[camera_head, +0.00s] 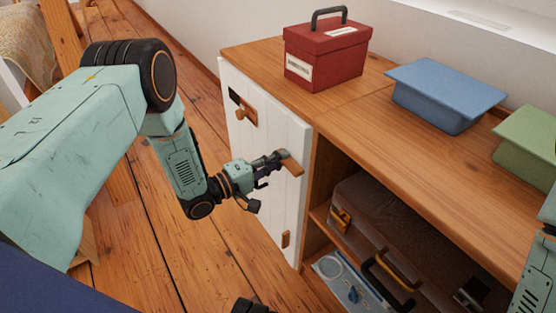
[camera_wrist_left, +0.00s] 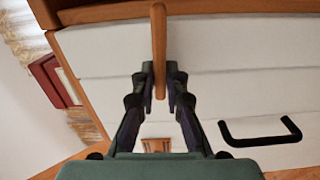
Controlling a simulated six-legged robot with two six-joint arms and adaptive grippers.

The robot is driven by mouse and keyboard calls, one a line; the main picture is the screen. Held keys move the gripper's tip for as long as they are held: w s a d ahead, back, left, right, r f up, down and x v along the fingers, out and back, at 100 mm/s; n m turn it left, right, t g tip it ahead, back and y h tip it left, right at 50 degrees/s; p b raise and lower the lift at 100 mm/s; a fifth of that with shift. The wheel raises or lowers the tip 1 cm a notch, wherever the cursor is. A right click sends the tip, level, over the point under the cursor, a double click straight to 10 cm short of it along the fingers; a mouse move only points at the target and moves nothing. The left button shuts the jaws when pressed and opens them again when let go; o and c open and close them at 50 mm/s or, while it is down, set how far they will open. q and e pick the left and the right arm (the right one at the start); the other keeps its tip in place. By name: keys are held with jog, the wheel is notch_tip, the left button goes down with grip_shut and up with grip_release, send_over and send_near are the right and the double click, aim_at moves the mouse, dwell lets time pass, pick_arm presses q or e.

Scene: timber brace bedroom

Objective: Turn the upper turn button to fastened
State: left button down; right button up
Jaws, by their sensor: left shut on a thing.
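The upper turn button (camera_head: 291,164) is a short wooden bar near the right edge of the white door (camera_head: 272,190). In the head view it lies slanted, reaching toward the door's edge. My left gripper (camera_head: 276,160) is shut on it, fingers partly covering its left end. In the left wrist view the turn button (camera_wrist_left: 159,40) stands as an upright bar between the fingertips (camera_wrist_left: 160,78). The lower turn button (camera_head: 286,240) is upright near the door's bottom right corner. My right gripper is out of view; only part of that arm shows at the right edge.
The wooden cabinet top (camera_head: 345,112) carries a red box (camera_head: 325,55), a blue lidded box (camera_head: 437,92) and a green one (camera_head: 530,145). A brown case (camera_head: 415,235) fills the open shelf. Bare floor (camera_head: 150,255) lies left.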

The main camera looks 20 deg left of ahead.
pick_arm(q)
jog(key=shift+f+n, duration=0.1)
jog(key=shift+n, duration=0.2)
jog(key=c, duration=1.4)
grip_release()
jog(key=v, duration=1.2)
